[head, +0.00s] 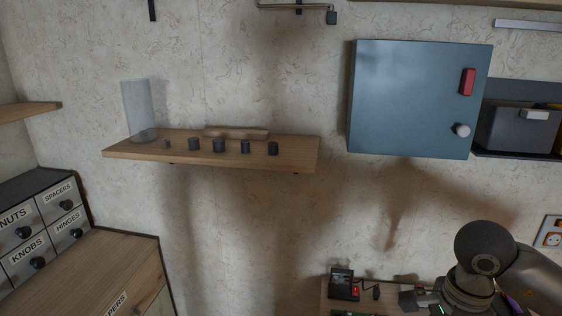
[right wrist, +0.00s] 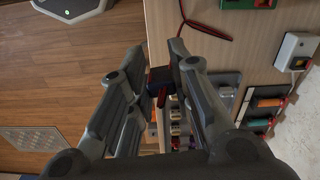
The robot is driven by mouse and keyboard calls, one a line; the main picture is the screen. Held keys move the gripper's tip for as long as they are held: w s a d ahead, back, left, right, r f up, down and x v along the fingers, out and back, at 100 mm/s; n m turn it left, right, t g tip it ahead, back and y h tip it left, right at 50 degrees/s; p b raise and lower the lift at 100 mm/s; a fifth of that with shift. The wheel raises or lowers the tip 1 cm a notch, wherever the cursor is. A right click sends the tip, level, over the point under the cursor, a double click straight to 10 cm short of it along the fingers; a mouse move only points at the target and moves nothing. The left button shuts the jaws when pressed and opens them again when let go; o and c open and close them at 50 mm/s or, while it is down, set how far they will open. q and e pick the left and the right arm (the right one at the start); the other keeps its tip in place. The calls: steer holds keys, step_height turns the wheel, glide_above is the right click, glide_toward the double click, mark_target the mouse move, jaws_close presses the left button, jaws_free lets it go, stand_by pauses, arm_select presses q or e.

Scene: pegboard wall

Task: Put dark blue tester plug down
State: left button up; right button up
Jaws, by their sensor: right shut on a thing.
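My right gripper (right wrist: 160,60) is shut on a small dark block, which looks like the dark blue tester plug (right wrist: 159,78), in the right wrist view. A thin red part shows just below the plug, and the fingers hide some of it. The gripper is over or beside the edge of a wooden surface; its exact height is unclear. In the head view my right arm comes in at the lower right, and the fingertips are too small to make out. A dark box with a red light (head: 343,284), perhaps the tester, stands on a low wooden shelf. My left gripper is not in view.
The low shelf (right wrist: 200,65) has a bare stretch beside the gripper. A red and dark cable (right wrist: 207,31) lies on it. A white socket box (right wrist: 297,50) and orange and green cylinders (right wrist: 268,103) are to the right. A blue cabinet (head: 415,100) hangs above.

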steer(key=a+f+n, duration=0.1)
steer(key=a+n, duration=0.3)
steer(key=n, duration=0.5)
steer(key=s+a+f+n+p, duration=0.1)
steer(key=a+n, duration=0.4)
steer(key=n, duration=0.5)
steer(key=shift+a+f, duration=0.2)
steer(key=shift+f, duration=0.2)
